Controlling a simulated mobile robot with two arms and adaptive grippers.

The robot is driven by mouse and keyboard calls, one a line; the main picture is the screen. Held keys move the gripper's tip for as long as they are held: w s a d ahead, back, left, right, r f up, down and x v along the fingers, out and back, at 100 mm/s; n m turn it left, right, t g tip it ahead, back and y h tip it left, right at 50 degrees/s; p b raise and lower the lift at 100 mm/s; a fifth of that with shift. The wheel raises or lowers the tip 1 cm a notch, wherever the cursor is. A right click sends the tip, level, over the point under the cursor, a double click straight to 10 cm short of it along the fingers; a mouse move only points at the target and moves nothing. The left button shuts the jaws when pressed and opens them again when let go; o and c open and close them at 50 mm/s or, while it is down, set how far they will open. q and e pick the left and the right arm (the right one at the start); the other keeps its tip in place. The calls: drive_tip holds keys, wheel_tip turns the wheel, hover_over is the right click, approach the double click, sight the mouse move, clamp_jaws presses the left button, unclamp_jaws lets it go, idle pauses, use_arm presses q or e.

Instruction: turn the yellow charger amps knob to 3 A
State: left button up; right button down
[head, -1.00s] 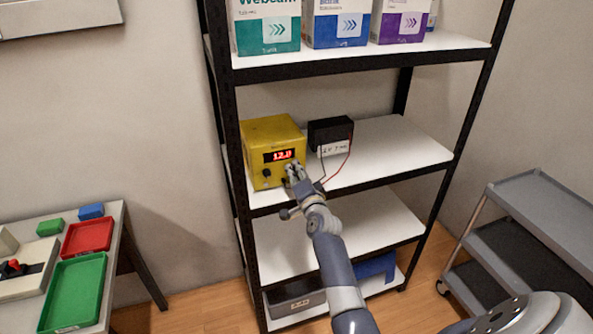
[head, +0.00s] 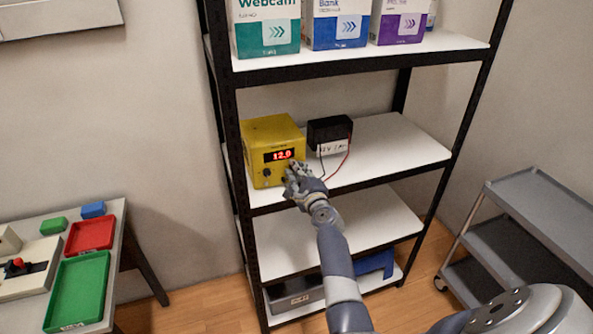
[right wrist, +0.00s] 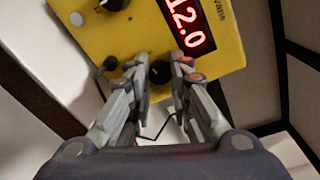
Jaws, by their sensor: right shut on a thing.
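The yellow charger (head: 272,131) stands on the middle shelf at its left end, its red display reading 12.0. My right gripper (head: 293,172) is at the right part of its front face. In the right wrist view the two fingers of my right gripper (right wrist: 163,68) are closed around a dark round knob (right wrist: 160,71), the amps knob by its place under the gripper. Its pointer and scale are hidden or too small to read. Another knob (right wrist: 112,4) and a small dark terminal (right wrist: 110,63) show on the yellow face. My left gripper is out of view.
A black battery box (head: 330,131) with a white label and thin leads stands just right of the charger. Boxes stand on the shelf above. A table with red (head: 91,234) and green trays is at left, a grey cart (head: 541,209) at right.

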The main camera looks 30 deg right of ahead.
drive_tip(key=shift+a+f+m, duration=0.1)
drive_tip(key=shift+m, duration=0.7)
drive_tip(key=c, duration=1.5)
unclamp_jaws()
drive_tip(key=shift+o, duration=0.4)
drive_tip(key=v, duration=0.7)
drive_tip(key=shift+s, duration=0.25)
